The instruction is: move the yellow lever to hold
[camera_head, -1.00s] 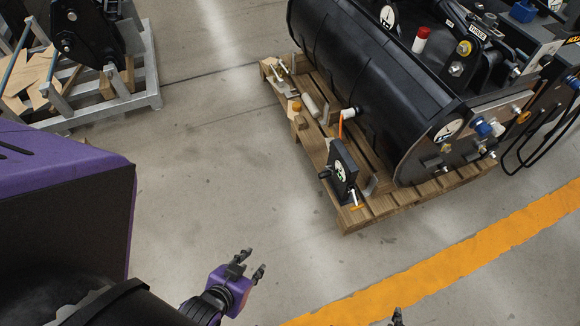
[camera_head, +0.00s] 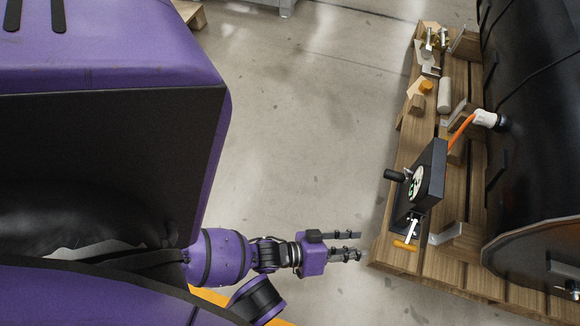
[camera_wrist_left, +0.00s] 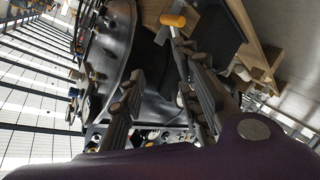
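The yellow lever (camera_head: 405,245) has an orange-yellow handle on a pale metal arm at the foot of a black box (camera_head: 428,185). The box stands on a wooden pallet and has a round dial and a black knob. In the left wrist view the handle (camera_wrist_left: 173,20) is at the top, beyond the fingers. My left gripper (camera_head: 358,246) is open and empty, a short way left of the lever and not touching it. Its fingers (camera_wrist_left: 165,100) are apart in the wrist view. The dial's markings are too small to read. My right gripper is not in view.
The pallet (camera_head: 395,262) also carries a white cylinder (camera_head: 444,95), an orange knob (camera_head: 425,87) and metal fittings. An orange hose (camera_head: 461,131) runs from the box to a white connector. A large black drum (camera_head: 535,150) stands at right. Floor left of the pallet is clear.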

